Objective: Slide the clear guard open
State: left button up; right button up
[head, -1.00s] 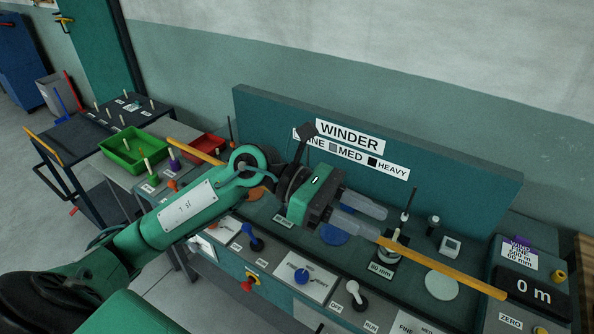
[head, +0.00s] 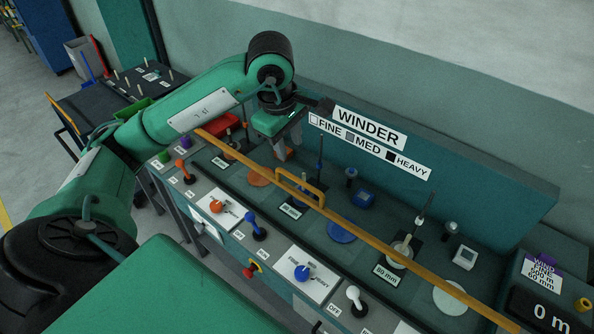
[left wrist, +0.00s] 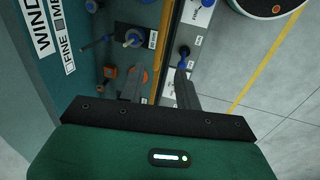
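The clear guard shows mainly by its long orange-yellow rail (head: 365,222), which runs diagonally across the front of the winder bench. A raised handle (head: 302,187) of the same colour stands on the rail. The see-through panel itself is hard to make out. My left gripper (head: 287,152) is above the bench, up and left of the handle in the head view, and looks empty. In the left wrist view its two fingers (left wrist: 158,88) are apart, with the rail (left wrist: 162,45) passing between them in the picture. Whether they touch it cannot be told. My right gripper is not in view.
The WINDER sign board (head: 440,165) stands close behind my left gripper. Along the bench front are an orange knob (head: 216,205), blue levers and a white lever (head: 354,294). Behind the rail are a spindle on an 80 mm plate and a blue disc (head: 342,231).

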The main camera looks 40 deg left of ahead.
aim_at(297, 179)
pick_arm(q)
jog(key=f+p, duration=0.1)
jog(key=f, duration=0.2)
jog(key=w+f+p, duration=0.1)
jog(key=f, duration=0.3)
jog(key=w+f+p, duration=0.1)
jog(key=f, duration=0.3)
jog(key=shift+w+d+f, duration=0.1)
jog(key=shift+f, duration=0.15)
jog(key=shift+c, duration=0.4)
grip_shut()
